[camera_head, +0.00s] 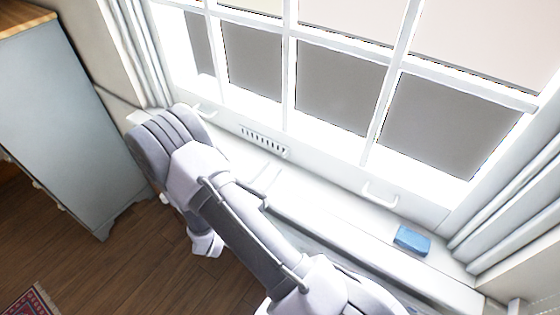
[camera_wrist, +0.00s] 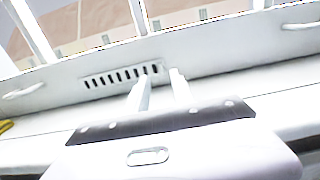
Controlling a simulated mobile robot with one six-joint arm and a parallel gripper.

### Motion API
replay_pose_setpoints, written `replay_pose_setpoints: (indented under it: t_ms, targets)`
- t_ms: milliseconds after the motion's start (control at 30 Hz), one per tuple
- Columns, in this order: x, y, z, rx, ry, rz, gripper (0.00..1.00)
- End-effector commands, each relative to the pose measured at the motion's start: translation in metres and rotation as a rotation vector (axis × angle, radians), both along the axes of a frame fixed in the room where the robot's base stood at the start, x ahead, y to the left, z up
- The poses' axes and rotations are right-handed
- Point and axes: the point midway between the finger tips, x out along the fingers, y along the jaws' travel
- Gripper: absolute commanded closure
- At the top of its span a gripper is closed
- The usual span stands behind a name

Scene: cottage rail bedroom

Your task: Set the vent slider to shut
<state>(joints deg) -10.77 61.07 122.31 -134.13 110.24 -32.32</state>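The vent (camera_head: 263,141) is a row of dark slots in the white bottom rail of the window frame. It also shows in the wrist view (camera_wrist: 120,76), ahead and left of my fingers. A small pale piece at the right end of its slots may be the slider, but I cannot tell its setting. My gripper (camera_wrist: 160,82) has two pale fingers apart with nothing between them. Its tips overlap the vent's right end in the picture; I cannot tell whether they touch it. In the head view my gripper (camera_head: 268,178) is over the sill, just below the vent.
White handles flank the vent, at left (camera_head: 205,111) and right (camera_head: 380,196). A blue block (camera_head: 412,240) lies on the sill (camera_head: 330,210) at right. Curtains hang on both sides. A grey-blue cabinet (camera_head: 60,120) stands at left. A yellow thing (camera_wrist: 6,126) shows at the wrist view's left edge.

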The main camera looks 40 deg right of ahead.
Motion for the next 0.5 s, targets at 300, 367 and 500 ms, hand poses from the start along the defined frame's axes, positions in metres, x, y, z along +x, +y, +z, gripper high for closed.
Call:
replay_pose_setpoints:
  t_ms: [300,367,500]
  targets:
    - [0.017,-0.050,-0.001,0.001,0.000,-0.001,0.71]
    - [0.019,-0.054,0.000,0.001,0.000,-0.002,0.71]
    - [0.020,-0.056,0.000,0.001,0.000,0.000,0.71]
